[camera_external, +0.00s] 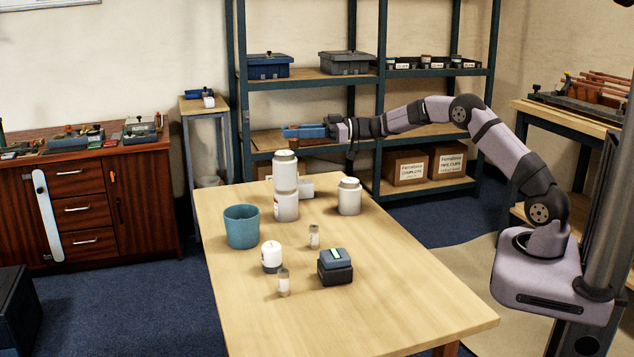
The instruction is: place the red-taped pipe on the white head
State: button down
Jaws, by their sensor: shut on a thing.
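My gripper (288,131), with blue fingers, reaches left across the back of the table. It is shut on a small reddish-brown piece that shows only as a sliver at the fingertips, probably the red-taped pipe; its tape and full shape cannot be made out. The fingers are above the top of a tall white bottle-like stack (286,190), with a small gap seen in this view. Other white candidates for the head are a white jar (349,198) to the right and a short white cylinder (271,258) nearer the front. I cannot tell which is the white head.
A teal cup (241,228) stands left of the stack. The front right of the wooden table (400,320) is clear. A metal shelf (310,80) stands behind.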

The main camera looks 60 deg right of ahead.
jog(key=d+f, duration=0.1)
jog(key=d, duration=0.2)
send_over(302, 182)
jog(key=shift+w+d+f+b, duration=0.1)
jog(key=shift+f+b, duration=0.1)
jog(key=shift+f, duration=2.35)
jog(key=shift+w+f+b, duration=0.1)
jog(key=shift+f+b, duration=0.05)
jog(key=shift+f, duration=2.4)
jog(key=shift+s+f, duration=0.1)
jog(key=shift+f, duration=0.2)
